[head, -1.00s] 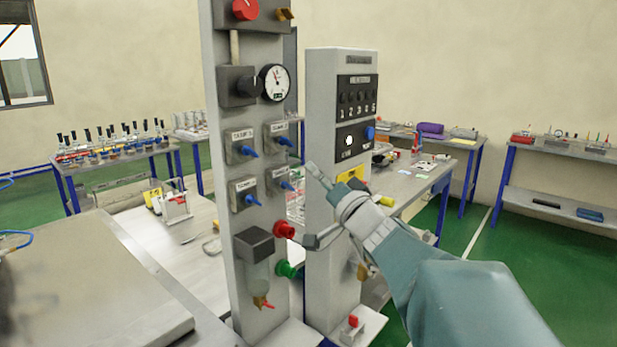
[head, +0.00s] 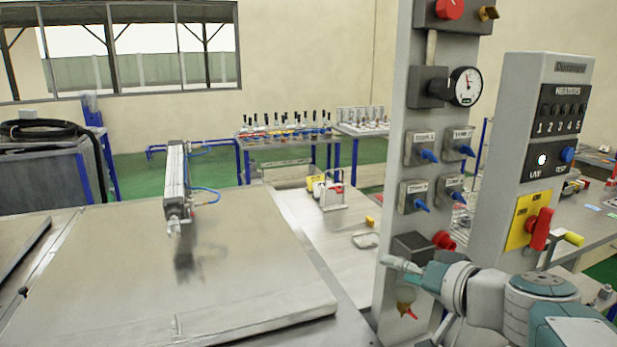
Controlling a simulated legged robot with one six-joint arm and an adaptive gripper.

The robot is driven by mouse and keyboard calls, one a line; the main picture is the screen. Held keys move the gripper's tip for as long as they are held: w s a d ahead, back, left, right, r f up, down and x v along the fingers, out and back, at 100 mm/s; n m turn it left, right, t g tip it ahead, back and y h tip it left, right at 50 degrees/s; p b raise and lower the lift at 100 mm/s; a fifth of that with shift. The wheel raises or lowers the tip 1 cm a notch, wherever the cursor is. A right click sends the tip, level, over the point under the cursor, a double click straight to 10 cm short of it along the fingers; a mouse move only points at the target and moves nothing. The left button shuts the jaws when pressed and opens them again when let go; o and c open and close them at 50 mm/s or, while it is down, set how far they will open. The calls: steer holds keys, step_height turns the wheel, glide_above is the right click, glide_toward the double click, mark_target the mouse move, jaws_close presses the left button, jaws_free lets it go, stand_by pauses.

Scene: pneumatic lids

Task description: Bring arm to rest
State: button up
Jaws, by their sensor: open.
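My gripper (head: 402,266) is at the lower right in the head view, in front of the lower part of the pneumatic panel (head: 398,150). Its fingers point left and the jaws are open, with nothing seen between them. My arm is folded, its teal and grey links filling the lower right corner. The gripper and arm hide part of the panel's lower end. I cannot tell whether the gripper touches the panel.
The heater panel (head: 510,150) with a red rotary switch (head: 541,229) stands close behind my arm. A metal lid (head: 250,275) with a pneumatic cylinder (head: 176,180) lies at left. A workbench (head: 335,235) is behind.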

steer(key=s+a+f+n+g+h, duration=0.2)
steer(key=s+a+f+g, duration=0.25)
steer(key=s+f, duration=0.4)
steer(key=s+d+f+g+h, duration=0.2)
steer(key=s+d+f+h, duration=0.2)
steer(key=s+d+h, duration=0.1)
steer(key=shift+s+d+h, duration=0.3)
steer(key=shift+s+h, duration=0.3)
steer(key=shift+s, duration=0.5)
steer(key=shift+c, duration=0.3)
